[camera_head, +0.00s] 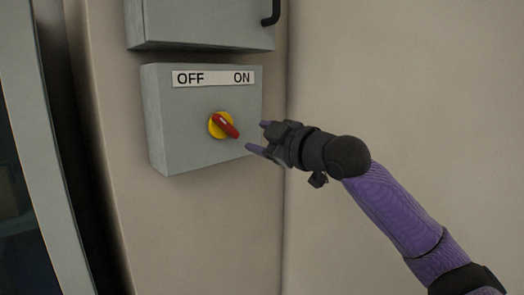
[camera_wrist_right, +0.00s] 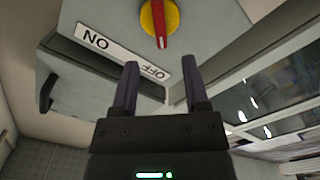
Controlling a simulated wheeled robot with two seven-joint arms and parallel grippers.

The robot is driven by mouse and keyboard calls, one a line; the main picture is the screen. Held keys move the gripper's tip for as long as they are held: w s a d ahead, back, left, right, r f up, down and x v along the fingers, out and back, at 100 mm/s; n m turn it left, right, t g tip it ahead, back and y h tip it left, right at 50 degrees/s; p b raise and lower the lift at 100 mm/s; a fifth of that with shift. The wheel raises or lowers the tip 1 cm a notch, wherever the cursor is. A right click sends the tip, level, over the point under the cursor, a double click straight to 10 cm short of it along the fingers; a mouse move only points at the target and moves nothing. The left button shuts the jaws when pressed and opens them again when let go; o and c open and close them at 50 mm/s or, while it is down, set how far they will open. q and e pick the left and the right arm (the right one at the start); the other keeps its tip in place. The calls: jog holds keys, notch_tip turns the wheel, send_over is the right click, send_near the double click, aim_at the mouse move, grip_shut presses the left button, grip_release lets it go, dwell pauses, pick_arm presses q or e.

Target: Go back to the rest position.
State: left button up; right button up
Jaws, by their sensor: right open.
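My right gripper (camera_head: 256,136) is open and empty, just right of a grey switch box on the wall. The box (camera_head: 165,120) carries a white label reading OFF and ON. Below the label is a red rotary knob (camera_head: 229,127) on a yellow disc (camera_head: 214,125). The knob is tilted, from upper left to lower right. The gripper's fingers are apart from the knob. In the right wrist view the open fingers (camera_wrist_right: 161,88) show with the knob (camera_wrist_right: 159,25) beyond them, near the top edge. My left gripper does not show.
A second grey box (camera_head: 200,22) with a black handle (camera_head: 271,12) is mounted above the switch box. A dark glazed panel with a grey frame (camera_head: 38,130) stands at the left. The beige wall (camera_head: 420,80) to the right is bare.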

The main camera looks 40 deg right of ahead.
dwell(0.3)
